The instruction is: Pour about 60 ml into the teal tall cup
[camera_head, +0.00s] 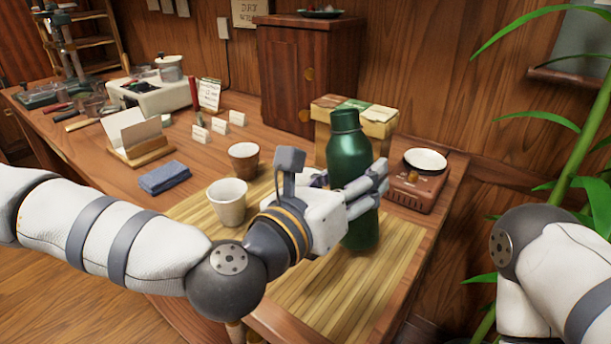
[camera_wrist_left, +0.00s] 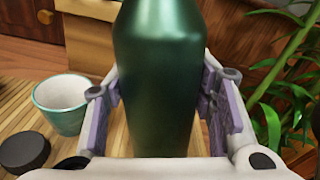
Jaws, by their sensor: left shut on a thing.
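A dark green bottle (camera_head: 348,150) stands upright over the right part of the bamboo mat (camera_head: 335,300). My left gripper (camera_head: 368,190) is shut around its body, with a finger on each side, as the left wrist view also shows (camera_wrist_left: 165,80). I cannot tell whether the bottle's base touches the mat. A teal cup (camera_wrist_left: 62,108) with a pale inside is left of the bottle in the left wrist view. In the head view it is mostly or wholly hidden behind my left gripper. My right gripper is out of view.
A cream cup (camera_head: 227,205) and a brown cup (camera_head: 244,158) are left of my gripper. A black round lid (camera_wrist_left: 24,151) lies near the teal cup. A cardboard box (camera_head: 378,128) and a brown scale (camera_head: 415,190) stand behind. A blue cloth (camera_head: 164,177) lies left.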

